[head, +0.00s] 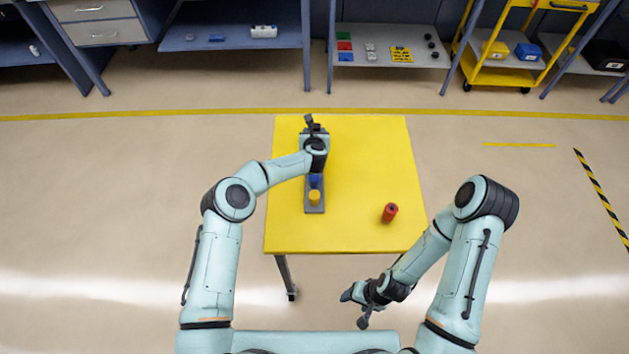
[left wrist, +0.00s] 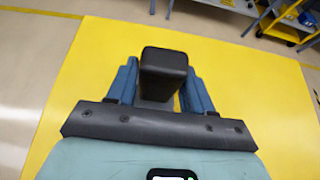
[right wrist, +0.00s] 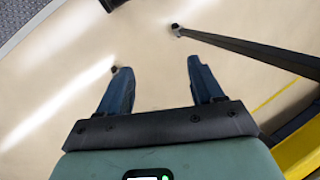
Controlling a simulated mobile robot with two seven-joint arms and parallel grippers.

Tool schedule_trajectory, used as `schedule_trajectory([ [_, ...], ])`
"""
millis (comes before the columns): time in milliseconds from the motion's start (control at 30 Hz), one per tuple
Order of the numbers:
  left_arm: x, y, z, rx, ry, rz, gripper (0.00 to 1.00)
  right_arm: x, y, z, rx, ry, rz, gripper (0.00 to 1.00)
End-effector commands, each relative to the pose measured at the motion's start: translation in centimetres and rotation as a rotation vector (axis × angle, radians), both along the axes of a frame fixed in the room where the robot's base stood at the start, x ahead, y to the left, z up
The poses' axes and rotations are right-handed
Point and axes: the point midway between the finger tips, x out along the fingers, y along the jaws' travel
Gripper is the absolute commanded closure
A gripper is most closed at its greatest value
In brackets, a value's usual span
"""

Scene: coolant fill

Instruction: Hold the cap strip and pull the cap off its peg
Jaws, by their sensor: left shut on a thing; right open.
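The grey cap strip (head: 314,207) lies on the yellow table, running away from me. A yellow cap (head: 314,196) stands near its near end, with a blue cap (head: 315,181) behind it. My left gripper (head: 313,130) is over the strip's far end. In the left wrist view its fingers are shut on a dark upright block (left wrist: 163,62), which looks like part of the strip. My left wrist hides the strip's middle. My right gripper (head: 355,307) is open and empty, in front of the table's near edge; its spread fingers show over bare floor in the right wrist view (right wrist: 160,82).
A red cylinder (head: 389,212) is on the right part of the yellow table (head: 375,160), apart from the strip. The rest of the tabletop is clear. Shelves (head: 385,58) and a yellow cart (head: 500,75) stand far back.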

Motion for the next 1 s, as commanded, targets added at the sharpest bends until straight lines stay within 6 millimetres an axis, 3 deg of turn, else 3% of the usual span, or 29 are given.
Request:
schedule_trajectory([
  [467,0.0,0.0,0.1,0.000,-0.001,0.000,0.73,0.0,0.0,0.0,0.000,0.000,0.000,0.34],
  [500,0.0,0.0,0.1,0.000,-0.001,0.000,0.73,0.0,0.0,0.0,0.000,0.000,0.000,0.37],
  [567,0.0,0.0,0.1,0.000,-0.001,0.000,0.73,0.0,0.0,0.0,0.000,0.002,-0.003,0.56],
  [667,0.0,0.0,0.1,0.000,-0.001,0.000,0.73,0.3,0.2,0.1,0.010,0.028,-0.031,0.56],
  [867,0.0,0.0,0.1,0.000,-0.001,0.000,0.73,1.8,2.5,1.3,0.097,0.222,-0.224,0.56],
  [1000,0.0,0.0,0.1,0.000,-0.002,0.000,0.73,4.0,5.5,4.2,0.222,0.430,-0.409,0.56],
])
